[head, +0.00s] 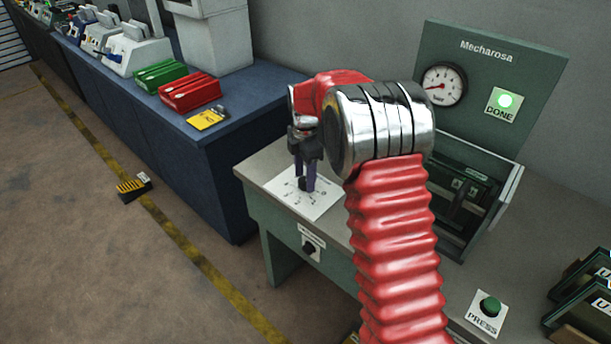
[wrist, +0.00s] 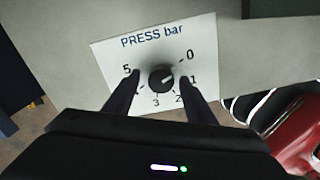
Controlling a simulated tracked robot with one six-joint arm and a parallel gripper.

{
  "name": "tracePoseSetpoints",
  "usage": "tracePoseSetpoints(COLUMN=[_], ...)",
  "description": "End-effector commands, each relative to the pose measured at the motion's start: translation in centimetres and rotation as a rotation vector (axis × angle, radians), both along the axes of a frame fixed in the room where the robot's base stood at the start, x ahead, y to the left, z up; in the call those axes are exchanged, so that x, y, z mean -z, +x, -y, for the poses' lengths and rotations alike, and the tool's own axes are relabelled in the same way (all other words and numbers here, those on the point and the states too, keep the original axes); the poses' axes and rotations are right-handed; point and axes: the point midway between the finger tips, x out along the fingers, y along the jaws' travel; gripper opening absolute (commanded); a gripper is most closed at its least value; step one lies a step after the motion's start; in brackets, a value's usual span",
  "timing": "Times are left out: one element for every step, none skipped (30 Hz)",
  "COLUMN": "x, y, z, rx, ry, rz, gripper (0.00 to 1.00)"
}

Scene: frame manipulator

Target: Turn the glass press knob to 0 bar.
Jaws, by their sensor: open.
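The black press knob (wrist: 161,79) sits on a white plate (wrist: 112,60) marked PRESS bar, with a dial from 0 to 5. Its white mark seems to point right and slightly up, between 0 and 1; the exact reading is hard to tell. My gripper (wrist: 159,79) is open, with one finger on each side of the knob and a visible gap to it. In the head view my gripper (head: 305,184) points down over the white plate (head: 320,204) on the bench, and its fingers mostly hide the knob.
A green PRESS button (head: 490,306) is at right. Another knob (head: 310,249) is on the bench front. A blue bench (head: 225,140) stands at left.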

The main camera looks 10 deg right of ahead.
Motion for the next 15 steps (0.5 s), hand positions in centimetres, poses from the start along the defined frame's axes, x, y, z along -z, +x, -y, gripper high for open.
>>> tracePoseSetpoints(x=[-0.4, -0.7, -1.1, -1.5, -2.0, -2.6, -3.0, -3.5, -4.2, -4.7, -5.3, -6.0, -6.5, -7.0, -7.7], y=[0.0, 0.0, 0.1, 0.1, 0.1, 0.1, 0.1, 0.1, 0.1, 0.2, 0.2, 0.2, 0.2, 0.2, 0.2], z=[0.0, 0.0, 0.0, 0.0, 0.0, 0.0, 0.0, 0.0, 0.0, 0.0, 0.0, 0.0, 0.0, 0.0, 0.0], rx=[0.0, 0.0, 0.0, 0.0, 0.0, 0.0, 0.0, 0.0, 0.0, 0.0, 0.0, 0.0, 0.0, 0.0, 0.0], ry=[0.0, 0.0, 0.001, 0.0, 0.0, 0.0, 0.0, 0.0, 0.0, 0.0, 0.0, 0.0, 0.0, 0.0, 0.0], rz=[0.001, 0.001, 0.003, 0.004, 0.004, 0.004, 0.004, 0.004, 0.004, 0.005, 0.005, 0.005, 0.005, 0.005, 0.005], gripper=[0.5, 0.5, 0.5, 0.5, 0.5, 0.5, 0.5, 0.5, 0.5, 0.5, 0.5, 0.5, 0.5, 0.5, 0.5])
